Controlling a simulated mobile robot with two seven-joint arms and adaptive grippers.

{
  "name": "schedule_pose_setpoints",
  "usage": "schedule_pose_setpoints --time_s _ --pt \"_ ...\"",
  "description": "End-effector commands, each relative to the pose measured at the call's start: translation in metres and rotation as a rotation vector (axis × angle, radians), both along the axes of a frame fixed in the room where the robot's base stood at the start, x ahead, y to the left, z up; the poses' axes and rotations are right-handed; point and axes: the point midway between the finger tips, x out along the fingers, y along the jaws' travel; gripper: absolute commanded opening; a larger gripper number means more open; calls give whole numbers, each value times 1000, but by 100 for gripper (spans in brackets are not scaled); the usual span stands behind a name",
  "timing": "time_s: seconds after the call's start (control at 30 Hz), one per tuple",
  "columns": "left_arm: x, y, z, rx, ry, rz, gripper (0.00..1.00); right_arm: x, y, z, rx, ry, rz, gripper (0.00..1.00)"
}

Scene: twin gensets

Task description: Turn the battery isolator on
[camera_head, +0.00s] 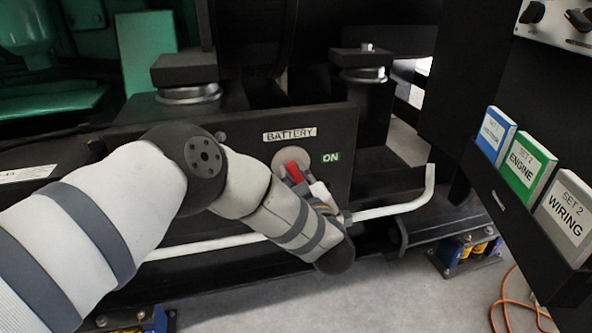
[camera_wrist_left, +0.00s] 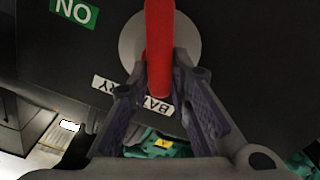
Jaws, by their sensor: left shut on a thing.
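The battery isolator's red handle (camera_head: 294,171) sits on a round grey plate (camera_head: 286,158) on a dark panel, under a "BATTERY" label (camera_head: 290,134). A green "ON" label (camera_head: 331,157) is to its upper right. My left gripper (camera_head: 297,178) reaches the handle from below right and partly hides it. In the left wrist view, the red handle (camera_wrist_left: 158,50) stands between the gripper's fingers (camera_wrist_left: 160,85), which are shut on it. The round plate (camera_wrist_left: 185,45) and the green "ON" label (camera_wrist_left: 75,12) also show there, upside down. My right gripper is not in view.
A white bent rail (camera_head: 400,208) runs below the panel. A dark rack on the right holds blue, green and white binders (camera_head: 530,160). Black mounts (camera_head: 185,75) stand above the panel. An orange cable (camera_head: 505,305) lies on the grey floor.

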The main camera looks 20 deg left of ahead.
Motion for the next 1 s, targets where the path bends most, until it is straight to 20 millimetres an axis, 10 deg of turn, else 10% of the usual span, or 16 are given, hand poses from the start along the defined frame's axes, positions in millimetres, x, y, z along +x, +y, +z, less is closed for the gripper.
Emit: schedule_pose_setpoints --time_s 1.0 --pt "-3 3 -7 -756 -508 0 0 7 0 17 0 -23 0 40"
